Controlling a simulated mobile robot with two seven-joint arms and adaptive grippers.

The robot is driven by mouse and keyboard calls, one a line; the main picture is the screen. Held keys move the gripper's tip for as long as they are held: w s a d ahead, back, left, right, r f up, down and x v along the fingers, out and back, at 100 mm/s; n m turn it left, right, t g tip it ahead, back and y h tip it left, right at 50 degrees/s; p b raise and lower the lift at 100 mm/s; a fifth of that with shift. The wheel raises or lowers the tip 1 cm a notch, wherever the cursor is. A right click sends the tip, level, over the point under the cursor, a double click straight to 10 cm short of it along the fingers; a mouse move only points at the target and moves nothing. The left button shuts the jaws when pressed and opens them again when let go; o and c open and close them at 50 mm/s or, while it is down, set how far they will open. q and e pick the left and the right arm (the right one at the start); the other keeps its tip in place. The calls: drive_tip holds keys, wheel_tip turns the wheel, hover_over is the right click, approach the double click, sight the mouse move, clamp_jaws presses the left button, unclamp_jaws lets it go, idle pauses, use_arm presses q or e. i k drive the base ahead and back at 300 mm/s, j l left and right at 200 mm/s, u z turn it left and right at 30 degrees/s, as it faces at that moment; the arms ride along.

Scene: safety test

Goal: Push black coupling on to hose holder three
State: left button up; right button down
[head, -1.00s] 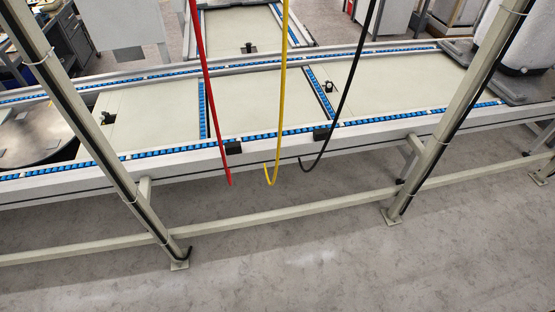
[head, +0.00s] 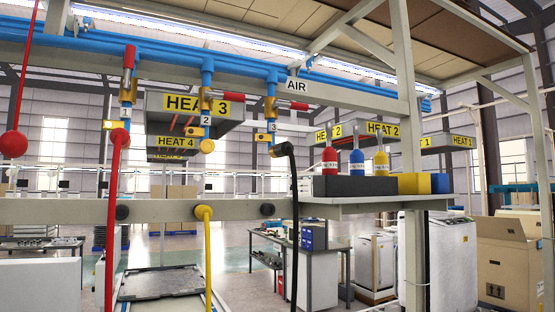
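The black coupling (head: 282,149) is at the top end of the black hose (head: 295,240). It sits just below the blue pipe outlet labelled 3 (head: 272,127); I cannot tell whether it is joined to it. Hose holder three appears to be the dark round knob (head: 267,210) on the pale horizontal beam (head: 160,211), below that outlet. The black hose hangs down just right of this knob. The knob's face looks bare. Neither of my grippers is in view.
The red hose (head: 113,210) rises to outlet 1, left of a bare knob (head: 122,212). The yellow hose (head: 207,260) ends at the middle knob. Valves 2 and 3 have horizontal red handles. A shelf (head: 370,203) at right carries bottles and coloured blocks.

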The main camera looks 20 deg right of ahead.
sight(280, 150)
drive_tip(key=i+j, duration=0.15)
drive_tip(key=i, duration=0.55)
drive_tip(key=i+z, duration=0.2)
drive_tip(key=k+z, duration=0.1)
drive_tip(key=z, duration=1.7)
